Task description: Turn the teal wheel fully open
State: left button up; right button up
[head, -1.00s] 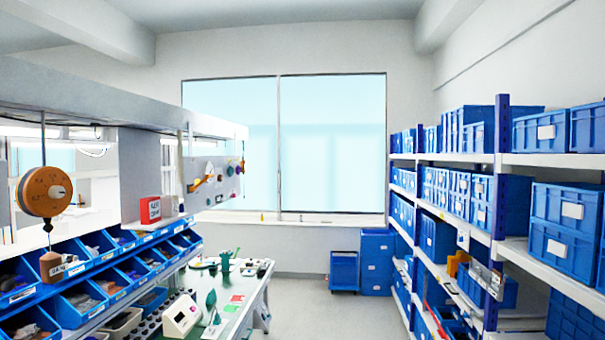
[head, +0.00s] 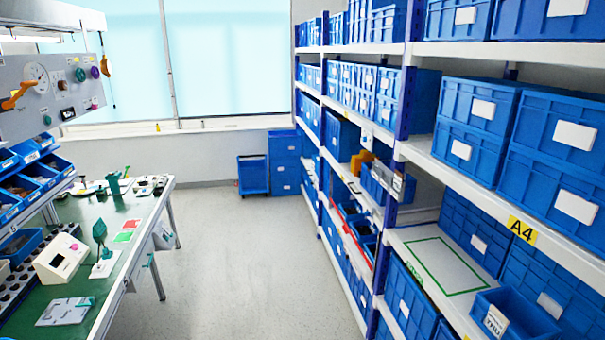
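A small round teal wheel (head: 81,74) is on the upright grey panel at the far left of the head view. It is small in the picture, and how far it is turned cannot be told. A purple round knob (head: 94,72) sits just right of it. Neither of my grippers is in view.
The panel (head: 25,110) also carries a gauge and an orange lever (head: 18,95). Below it stands a green-topped bench (head: 75,208) with devices on it. Shelves of blue bins (head: 480,110) fill the right side. The floor aisle (head: 240,260) between is clear.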

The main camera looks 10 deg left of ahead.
aim_at(81, 74)
jog(key=u, duration=0.05)
jog(key=i, duration=2)
jog(key=u, duration=0.95)
jog(key=i, duration=1.15)
jog(key=u, duration=1.05)
